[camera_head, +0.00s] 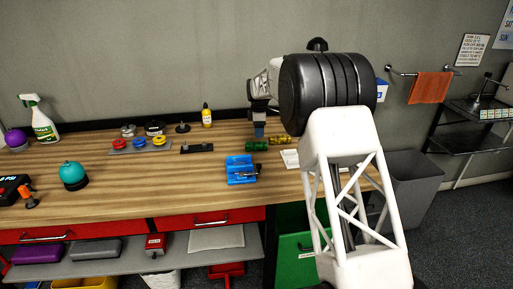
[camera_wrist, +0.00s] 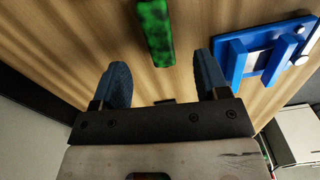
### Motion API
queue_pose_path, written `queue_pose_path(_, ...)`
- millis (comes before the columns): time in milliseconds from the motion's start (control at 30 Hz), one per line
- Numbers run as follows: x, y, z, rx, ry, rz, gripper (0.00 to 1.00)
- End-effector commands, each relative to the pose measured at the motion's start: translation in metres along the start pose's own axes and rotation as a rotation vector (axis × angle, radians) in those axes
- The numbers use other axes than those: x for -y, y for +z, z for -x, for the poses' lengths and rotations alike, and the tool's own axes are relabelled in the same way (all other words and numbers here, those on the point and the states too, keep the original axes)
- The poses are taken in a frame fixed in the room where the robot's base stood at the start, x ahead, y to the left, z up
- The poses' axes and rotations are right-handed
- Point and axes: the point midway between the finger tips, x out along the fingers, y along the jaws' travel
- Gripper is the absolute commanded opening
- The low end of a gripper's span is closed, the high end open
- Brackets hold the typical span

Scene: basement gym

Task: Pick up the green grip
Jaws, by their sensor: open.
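The green grip (camera_head: 257,146) lies on the wooden workbench, with darker mottling on its surface. In the wrist view the green grip (camera_wrist: 154,30) runs in from the top edge, its far end cut off and its near end lined up between the fingers. My gripper (camera_head: 259,131) is above the bench at the grip, pointing down. In the wrist view my gripper (camera_wrist: 160,62) is open, with blue fingers on either side and nothing held between them. The exact height above the grip is hard to tell.
A blue fixture (camera_head: 241,170) sits close by; it shows right of the fingers in the wrist view (camera_wrist: 237,62). A yellowish grip (camera_head: 281,141) lies beside the green one. A black flat bar (camera_head: 197,148) and a tray of coloured discs (camera_head: 140,147) lie left.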

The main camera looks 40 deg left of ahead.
Motion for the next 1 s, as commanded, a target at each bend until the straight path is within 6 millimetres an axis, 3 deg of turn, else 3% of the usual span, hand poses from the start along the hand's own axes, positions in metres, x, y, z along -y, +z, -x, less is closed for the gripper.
queue_pose_path(167, -0.005, -0.010, -0.007, 0.000, -0.002, 0.024, 0.68)
queue_pose_path(533, -0.004, -0.010, -0.009, 0.000, -0.003, 0.024, 0.68)
queue_pose_path(1000, -0.004, -0.010, -0.033, 0.000, -0.002, 0.024, 0.68)
